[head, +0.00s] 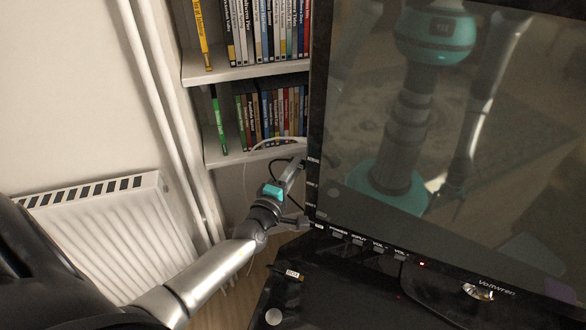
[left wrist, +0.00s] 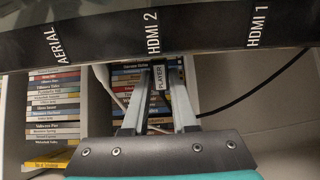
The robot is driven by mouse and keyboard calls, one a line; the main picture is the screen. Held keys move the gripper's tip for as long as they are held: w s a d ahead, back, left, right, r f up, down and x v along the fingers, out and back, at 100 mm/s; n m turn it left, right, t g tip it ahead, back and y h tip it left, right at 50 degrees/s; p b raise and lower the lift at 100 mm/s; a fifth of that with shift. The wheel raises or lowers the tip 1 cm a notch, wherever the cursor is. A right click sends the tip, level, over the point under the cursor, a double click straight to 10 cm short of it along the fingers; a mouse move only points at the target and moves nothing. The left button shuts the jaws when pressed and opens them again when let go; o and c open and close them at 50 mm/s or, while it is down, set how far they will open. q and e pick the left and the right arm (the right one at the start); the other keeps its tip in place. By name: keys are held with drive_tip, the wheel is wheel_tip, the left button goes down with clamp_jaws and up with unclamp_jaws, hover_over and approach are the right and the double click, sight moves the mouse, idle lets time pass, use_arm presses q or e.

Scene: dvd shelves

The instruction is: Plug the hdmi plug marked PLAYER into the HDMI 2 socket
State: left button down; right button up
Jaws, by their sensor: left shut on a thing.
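My left gripper (head: 297,190) is at the left side edge of the television (head: 317,130), reaching in beside its sockets. In the left wrist view its two fingers (left wrist: 160,76) are shut on the plug marked PLAYER (left wrist: 160,84), whose tag shows between them. The HDMI 2 label (left wrist: 152,34) on the black edge strip is just above the plug, nearly in line with it. The socket opening itself is hidden, and I cannot tell whether the plug touches or enters it. My right gripper is not in view.
The AERIAL (left wrist: 63,45) and HDMI 1 (left wrist: 257,26) labels flank HDMI 2. A black cable (left wrist: 250,93) runs at the right. Another tagged plug (head: 293,274) lies on the black stand. Shelves of DVDs (head: 270,105) stand behind; a radiator (head: 105,225) is at left.

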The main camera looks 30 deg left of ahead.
use_arm(q)
drive_tip(key=shift+w+d+p, duration=0.15)
drive_tip(key=shift+d+p, duration=0.25)
drive_tip(key=shift+d, duration=0.65)
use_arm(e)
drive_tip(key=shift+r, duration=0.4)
use_arm(q)
drive_tip(key=c, duration=0.6)
unclamp_jaws()
